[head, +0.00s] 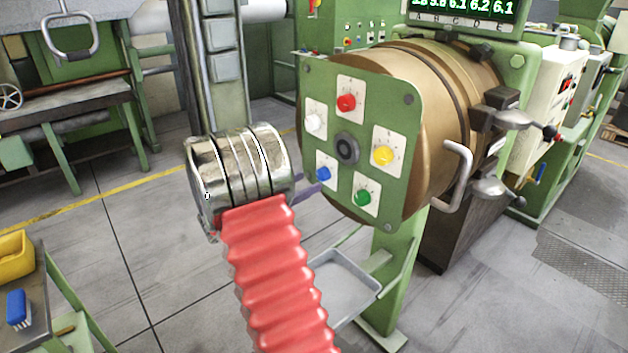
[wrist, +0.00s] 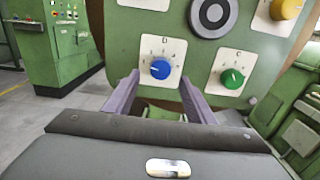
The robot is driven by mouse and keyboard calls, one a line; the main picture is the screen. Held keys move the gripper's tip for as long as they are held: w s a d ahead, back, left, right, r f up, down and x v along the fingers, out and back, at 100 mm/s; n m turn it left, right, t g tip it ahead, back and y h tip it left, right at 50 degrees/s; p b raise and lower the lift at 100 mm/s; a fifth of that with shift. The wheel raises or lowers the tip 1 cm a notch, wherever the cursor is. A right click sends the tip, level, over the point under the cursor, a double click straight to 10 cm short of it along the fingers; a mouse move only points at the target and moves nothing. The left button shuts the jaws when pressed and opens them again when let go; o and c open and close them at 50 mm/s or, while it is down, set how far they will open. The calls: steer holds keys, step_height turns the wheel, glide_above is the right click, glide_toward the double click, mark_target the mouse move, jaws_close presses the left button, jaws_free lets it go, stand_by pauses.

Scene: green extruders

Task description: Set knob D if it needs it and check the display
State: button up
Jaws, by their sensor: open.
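The blue knob (wrist: 160,69), which looks labelled D, sits on a white scaled plate at the panel's lower left; it also shows in the head view (head: 323,173). Its pointer mark is too small to read surely. My gripper (wrist: 159,78) is open, its purple fingers either side of the blue knob in the wrist view. In the head view the fingertips are partly hidden beside the panel; contact cannot be told. The display (head: 462,8) above shows green digits over letters, its top cut off; the right-hand values look like 6.1, 6.2, 6.1.
The green panel (head: 396,110) also carries red (head: 346,103), yellow (head: 383,156), green (head: 363,197) and white (head: 313,123) knobs around a dark central hub (head: 346,149). A bent handle (head: 456,178) juts out at right. A grey tray (head: 343,284) lies below.

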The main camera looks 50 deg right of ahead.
mark_target(319, 177)
steer(key=shift+x, duration=2.25)
steer(key=shift+c, duration=0.6)
steer(key=shift+a, duration=0.1)
steer(key=c, duration=0.9)
